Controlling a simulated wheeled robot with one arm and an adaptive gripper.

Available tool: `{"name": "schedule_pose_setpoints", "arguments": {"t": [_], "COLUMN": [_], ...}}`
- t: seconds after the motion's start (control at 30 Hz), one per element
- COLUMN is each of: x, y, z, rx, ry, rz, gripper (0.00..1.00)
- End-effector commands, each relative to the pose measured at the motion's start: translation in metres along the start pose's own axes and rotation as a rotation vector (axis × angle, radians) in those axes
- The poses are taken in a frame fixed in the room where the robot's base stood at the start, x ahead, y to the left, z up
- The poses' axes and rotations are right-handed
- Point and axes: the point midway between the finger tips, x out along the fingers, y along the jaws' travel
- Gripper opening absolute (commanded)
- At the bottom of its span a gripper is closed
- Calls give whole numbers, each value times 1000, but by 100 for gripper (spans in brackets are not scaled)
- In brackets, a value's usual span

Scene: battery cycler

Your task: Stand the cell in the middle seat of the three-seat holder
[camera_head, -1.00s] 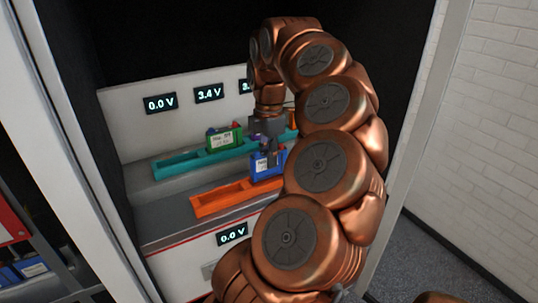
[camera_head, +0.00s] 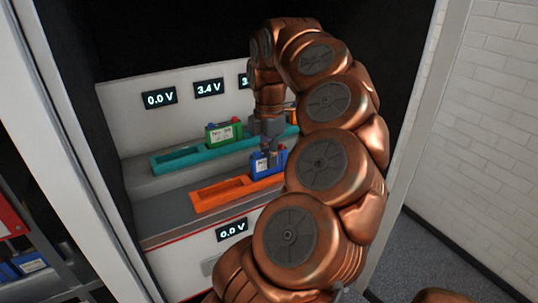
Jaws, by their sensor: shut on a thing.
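A blue cell (camera_head: 262,168) with a white label stands upright at the orange holder (camera_head: 222,196), just right of its open left seat. Whether its base is fully down in a seat cannot be told. My gripper (camera_head: 270,156) points down from above and is shut on the blue cell. The orange holder's right part is hidden behind my arm. A teal holder (camera_head: 178,161) lies on the step behind, with a green cell (camera_head: 224,132) standing in it and an empty seat at its left.
Displays on the back panel read 0.0 V (camera_head: 159,97) and 3.4 V (camera_head: 209,88); a third is partly hidden by my arm. A front display (camera_head: 232,231) reads 0.0 V. The cabinet's side walls stand close on both sides. A shelf with blue cells (camera_head: 30,262) is at the lower left.

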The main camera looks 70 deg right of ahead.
Motion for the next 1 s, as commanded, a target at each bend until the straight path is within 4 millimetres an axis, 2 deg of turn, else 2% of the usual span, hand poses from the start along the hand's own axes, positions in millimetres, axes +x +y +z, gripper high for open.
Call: {"name": "schedule_pose_setpoints", "arguments": {"t": [0.87, 0.9, 1.0], "x": [6, 6, 6], "y": [0, 0, 0], "z": [0, 0, 0], "rx": [0, 0, 0], "ry": [0, 0, 0], "rz": [0, 0, 0], "gripper": [0, 26, 37]}}
